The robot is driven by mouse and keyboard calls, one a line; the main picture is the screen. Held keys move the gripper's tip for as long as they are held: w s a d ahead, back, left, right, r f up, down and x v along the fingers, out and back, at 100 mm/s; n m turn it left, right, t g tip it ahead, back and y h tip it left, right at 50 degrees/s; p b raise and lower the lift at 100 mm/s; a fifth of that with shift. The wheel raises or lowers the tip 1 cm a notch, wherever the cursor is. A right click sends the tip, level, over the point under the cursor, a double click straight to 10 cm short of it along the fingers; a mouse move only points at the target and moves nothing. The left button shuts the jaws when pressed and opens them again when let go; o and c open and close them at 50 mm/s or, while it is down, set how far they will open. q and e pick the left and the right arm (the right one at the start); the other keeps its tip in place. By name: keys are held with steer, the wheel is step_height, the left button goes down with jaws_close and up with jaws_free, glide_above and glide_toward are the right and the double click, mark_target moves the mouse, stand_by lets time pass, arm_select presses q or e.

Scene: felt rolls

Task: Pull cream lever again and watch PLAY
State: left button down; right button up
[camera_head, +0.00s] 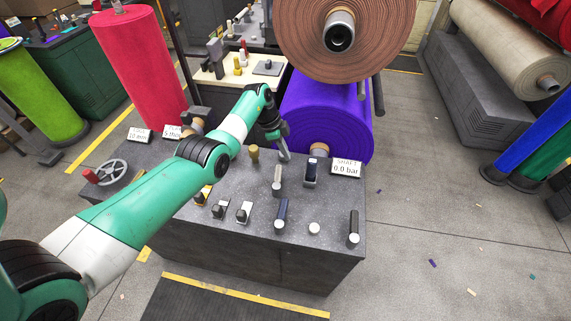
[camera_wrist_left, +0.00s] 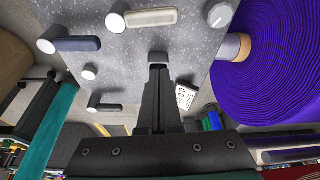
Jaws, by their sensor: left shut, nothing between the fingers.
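The cream lever (camera_head: 277,176) is a short pale bar with a white round end, on the speckled console top; it also shows at the top of the left wrist view (camera_wrist_left: 152,17). My left gripper (camera_head: 285,155) is shut and empty, pointing down just behind the lever in the head view. In the left wrist view its closed fingers (camera_wrist_left: 158,70) are apart from the lever and overlap a grey block. Two small signs stand at the console's back left: one (camera_head: 139,135) reads 10 mm, the other (camera_head: 172,132) seems to read 5 mm, partly hidden. Neither heading is readable. My right gripper is not in view.
A navy lever (camera_head: 281,214), a black lever (camera_head: 354,228) and a dark lever in a bracket (camera_head: 311,172) stand nearby. The SHAFT sign (camera_head: 347,168) reads 0.0 bar. A purple roll (camera_head: 328,118) is close behind.

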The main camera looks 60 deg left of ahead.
mark_target(278, 181)
arm_select(q)
steer(key=b+x, duration=1)
steer(key=b, duration=0.1)
steer(key=p, duration=0.1)
steer(key=s+r+p, duration=0.1)
steer(key=shift+s+a+p, duration=0.1)
steer(key=shift+a+p, duration=0.2)
steer(key=shift+s+a+f, duration=0.2)
steer(key=shift+s+a, duration=0.3)
steer(key=shift+s, duration=0.25)
steer(key=shift+s+a+f, duration=0.1)
steer(key=shift+s, duration=0.3)
